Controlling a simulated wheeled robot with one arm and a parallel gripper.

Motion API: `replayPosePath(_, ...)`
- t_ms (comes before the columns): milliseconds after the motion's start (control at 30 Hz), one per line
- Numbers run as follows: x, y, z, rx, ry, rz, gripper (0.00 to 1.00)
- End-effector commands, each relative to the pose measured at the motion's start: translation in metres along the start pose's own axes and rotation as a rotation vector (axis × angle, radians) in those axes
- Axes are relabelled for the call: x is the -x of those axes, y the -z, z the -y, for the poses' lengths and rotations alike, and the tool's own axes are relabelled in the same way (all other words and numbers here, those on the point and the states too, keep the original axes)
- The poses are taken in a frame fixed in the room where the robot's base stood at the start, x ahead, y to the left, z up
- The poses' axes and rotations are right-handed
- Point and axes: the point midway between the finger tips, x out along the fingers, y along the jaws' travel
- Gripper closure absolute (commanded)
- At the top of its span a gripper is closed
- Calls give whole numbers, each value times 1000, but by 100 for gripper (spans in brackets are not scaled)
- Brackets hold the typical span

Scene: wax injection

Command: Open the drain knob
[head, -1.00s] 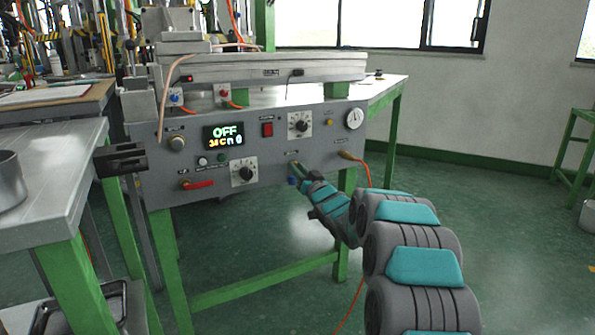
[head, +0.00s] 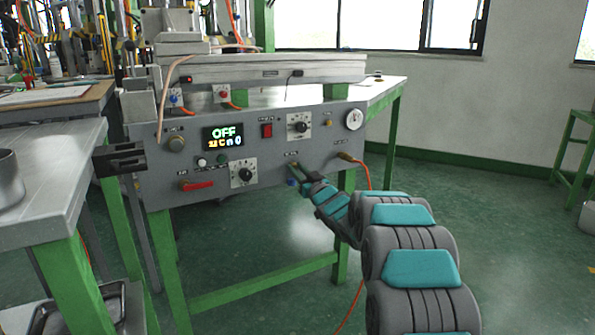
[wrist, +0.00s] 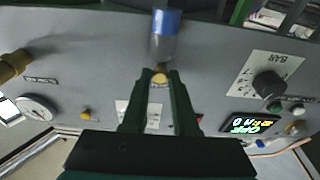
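The drain knob (head: 293,167) is a small brass-coloured piece low on the grey machine panel, just above a blue-ended fitting (head: 291,182). In the wrist view, which is upside down, the knob (wrist: 159,78) shows between my fingertips, and the blue-ended grey fitting (wrist: 165,30) is just beyond it. My gripper (wrist: 160,76) has its two dark green fingers one on each side of the knob. I cannot tell whether they press on it. In the head view my gripper (head: 300,172) reaches the panel from the lower right.
The panel carries a display (head: 223,135) reading OFF, a red lever (head: 198,185), black dials (head: 243,174) and a gauge (head: 354,119). A brass connector with an orange hose (head: 347,156) is right of my gripper. A grey table (head: 50,190) stands at left.

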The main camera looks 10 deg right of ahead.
Motion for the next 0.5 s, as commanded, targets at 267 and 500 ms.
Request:
replayPosePath(267,0,0,0,-1,0,0,44)
replayPosePath(500,0,0,0,-1,0,0,44)
